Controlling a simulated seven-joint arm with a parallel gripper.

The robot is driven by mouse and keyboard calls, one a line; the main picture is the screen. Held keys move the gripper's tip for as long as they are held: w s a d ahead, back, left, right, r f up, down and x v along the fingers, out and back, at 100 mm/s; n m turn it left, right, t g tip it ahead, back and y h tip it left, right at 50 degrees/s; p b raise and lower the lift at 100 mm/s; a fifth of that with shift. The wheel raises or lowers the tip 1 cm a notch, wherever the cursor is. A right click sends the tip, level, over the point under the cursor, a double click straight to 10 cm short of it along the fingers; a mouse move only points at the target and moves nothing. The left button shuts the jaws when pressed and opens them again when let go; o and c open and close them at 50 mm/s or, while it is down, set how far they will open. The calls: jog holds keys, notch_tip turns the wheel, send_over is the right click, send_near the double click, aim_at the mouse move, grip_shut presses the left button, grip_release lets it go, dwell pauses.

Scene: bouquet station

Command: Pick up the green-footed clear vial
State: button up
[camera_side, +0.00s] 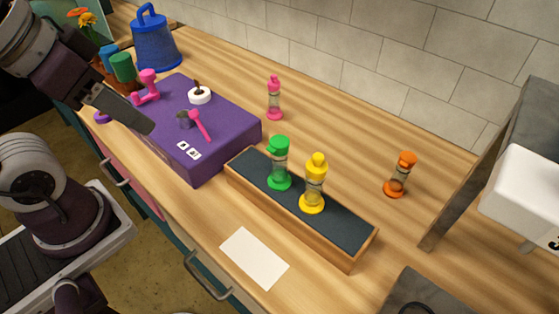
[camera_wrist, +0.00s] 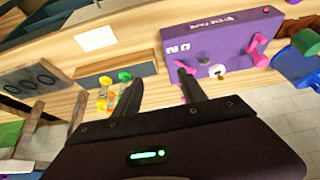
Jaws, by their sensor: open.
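The green-footed clear vial (camera_side: 279,163) has a green cap and foot with a clear middle. It stands upright on the dark top of a long wooden tray (camera_side: 300,230), close beside a yellow-footed vial (camera_side: 315,182). In the wrist view the green vial (camera_wrist: 124,76) is small, left of my fingers, near the tray (camera_wrist: 92,80). My gripper (camera_side: 140,120) is at the upper left in the side view, by the purple box and well away from the vial. Its two fingers (camera_wrist: 160,88) are apart in the wrist view, with nothing seen between them.
A purple box (camera_side: 195,140) carries pink-handled parts and a white-ringed knob. A pink vial (camera_side: 274,98) stands behind, an orange vial (camera_side: 400,174) to the right. A blue bucket (camera_side: 155,42) is at the back left. A white card (camera_side: 254,258) lies in front; a grey stand rises at right.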

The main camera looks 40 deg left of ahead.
jog(key=shift+o, duration=0.6)
jog(key=m+g+h, duration=0.2)
jog(key=m, duration=0.4)
send_near(274, 142)
notch_tip(274, 142, down, 5)
jog(key=x, duration=0.2)
jog(key=w+x, duration=0.1)
jog(key=x, duration=0.2)
jog(key=d+x, duration=0.1)
jog(key=x, duration=0.2)
jog(key=shift+w+a+r, duration=0.1)
jog(key=shift+w+r, duration=0.05)
jog(key=shift+r, duration=0.2)
grip_shut()
